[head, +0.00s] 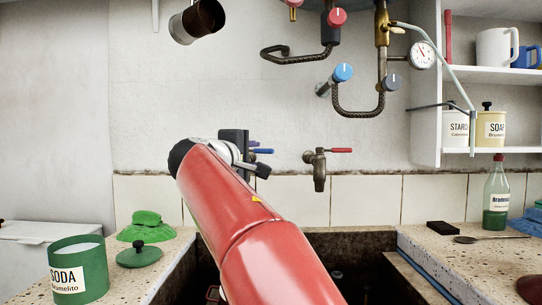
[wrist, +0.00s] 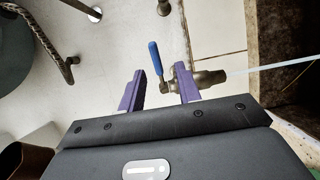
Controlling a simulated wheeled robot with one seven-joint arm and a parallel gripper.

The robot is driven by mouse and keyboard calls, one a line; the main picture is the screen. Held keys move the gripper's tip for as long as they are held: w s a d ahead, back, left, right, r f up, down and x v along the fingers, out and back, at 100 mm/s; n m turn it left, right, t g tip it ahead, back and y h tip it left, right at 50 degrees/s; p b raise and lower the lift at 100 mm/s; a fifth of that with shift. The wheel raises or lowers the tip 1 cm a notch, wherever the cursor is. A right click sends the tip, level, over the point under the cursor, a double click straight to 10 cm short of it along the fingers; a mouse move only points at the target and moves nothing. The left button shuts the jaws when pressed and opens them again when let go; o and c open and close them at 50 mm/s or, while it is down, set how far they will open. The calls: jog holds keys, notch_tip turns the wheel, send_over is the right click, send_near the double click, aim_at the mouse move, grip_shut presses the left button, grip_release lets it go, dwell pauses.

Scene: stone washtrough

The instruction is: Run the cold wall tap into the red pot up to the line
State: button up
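The cold wall tap's blue lever (wrist: 155,58) and brass body (wrist: 180,80) show in the wrist view, just beyond my gripper (wrist: 161,82). Its purple fingers are apart, with the lever near the gap between their tips; I cannot tell if they touch it. A pale stream of water (wrist: 275,68) runs from the spout. In the head view my red arm hides most of this tap; only the blue lever (head: 263,151) shows beside my gripper (head: 240,143). A small reddish part low in the trough (head: 213,293) may be the red pot; its line and water level are hidden.
A red-levered tap (head: 319,167) is on the wall to the right. Pipes and a blue knob (head: 343,72) hang above. A green SODA tin (head: 78,270) stands on the left ledge, a bottle (head: 496,200) on the right one. The stone trough (head: 350,242) lies below.

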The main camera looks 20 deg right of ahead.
aim_at(264, 151)
jog(key=shift+w+d+r, duration=0.2)
jog(key=shift+w+r, duration=0.2)
jog(key=p+x, duration=0.1)
jog(key=x, duration=0.2)
jog(key=p+x, duration=0.1)
jog(key=x, duration=0.3)
jog(key=shift+s+d+f, duration=0.15)
jog(key=shift+d+f, duration=0.05)
jog(key=shift+d, duration=0.1)
jog(key=shift+s+a+r, duration=0.15)
jog(key=shift+a, duration=0.1)
grip_shut()
